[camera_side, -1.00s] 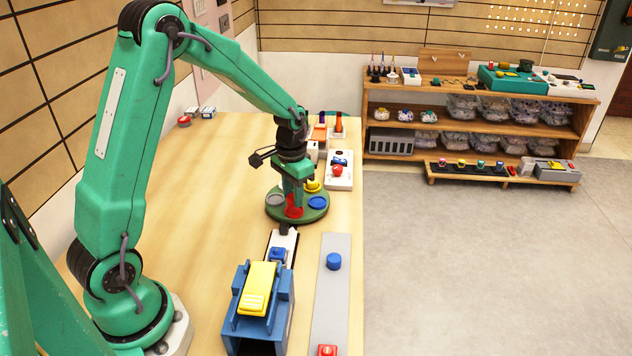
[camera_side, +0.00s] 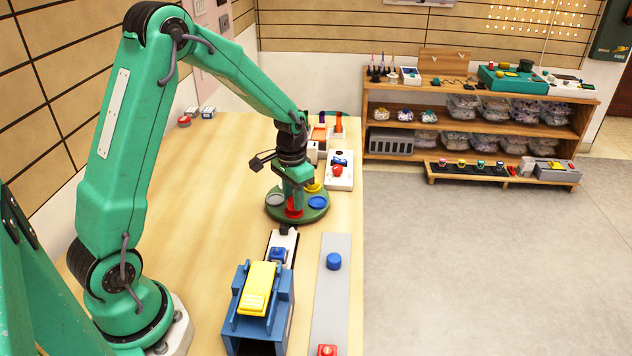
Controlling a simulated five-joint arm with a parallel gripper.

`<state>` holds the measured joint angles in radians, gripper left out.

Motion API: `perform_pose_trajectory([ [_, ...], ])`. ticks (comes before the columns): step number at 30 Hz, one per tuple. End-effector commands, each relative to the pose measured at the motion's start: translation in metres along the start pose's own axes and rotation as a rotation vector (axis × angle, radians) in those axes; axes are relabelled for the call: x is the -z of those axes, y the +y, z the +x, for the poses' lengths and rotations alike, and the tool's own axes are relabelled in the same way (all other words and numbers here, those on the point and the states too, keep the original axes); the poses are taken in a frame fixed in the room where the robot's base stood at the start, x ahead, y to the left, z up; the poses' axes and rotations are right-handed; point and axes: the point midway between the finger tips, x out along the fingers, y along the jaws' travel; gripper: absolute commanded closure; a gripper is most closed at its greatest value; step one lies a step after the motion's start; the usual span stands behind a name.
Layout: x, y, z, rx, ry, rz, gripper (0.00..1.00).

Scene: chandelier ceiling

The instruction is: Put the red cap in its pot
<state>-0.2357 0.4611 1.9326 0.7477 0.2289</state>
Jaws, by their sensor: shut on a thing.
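A round green tray (camera_side: 312,216) stands toward the far end of the table, with coloured round pots on it. The red pot or cap (camera_side: 294,210) shows at the tray's near middle, right under my gripper (camera_side: 294,200). My gripper points down over it and is shut on the red cap; cap and pot merge into one red patch, so I cannot tell how deep the cap sits. A grey pot (camera_side: 275,199) is left of it, a blue pot (camera_side: 317,202) right, and a yellow one (camera_side: 313,186) behind, partly hidden by my gripper.
A blue block-like stand with a yellow top (camera_side: 257,288) is at the table's near side. A grey strip (camera_side: 332,297) holds a blue cap (camera_side: 334,261) and a red piece (camera_side: 327,350). A white box with a red button (camera_side: 338,170) stands behind the tray. The table's left middle is clear.

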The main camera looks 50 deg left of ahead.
Motion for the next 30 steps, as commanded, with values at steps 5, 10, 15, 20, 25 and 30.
perform_pose_trajectory([
  [5, -0.0001, 0.0, 0.0001, 0.0, 0.0, 0.0, 0.92],
  [10, 0.0, 0.0, 0.0001, 0.0, 0.0, 0.0, 0.92],
  [15, -0.0001, 0.0, 0.0018, 0.0, -0.001, 0.0, 0.92],
  [20, -0.0003, 0.0001, 0.0047, 0.0, -0.002, 0.0, 0.92],
  [25, -0.0002, 0.0001, 0.0061, 0.0, -0.001, 0.0, 0.92],
  [30, -0.0001, 0.0, 0.006, 0.0, -0.001, 0.0, 0.92],
])
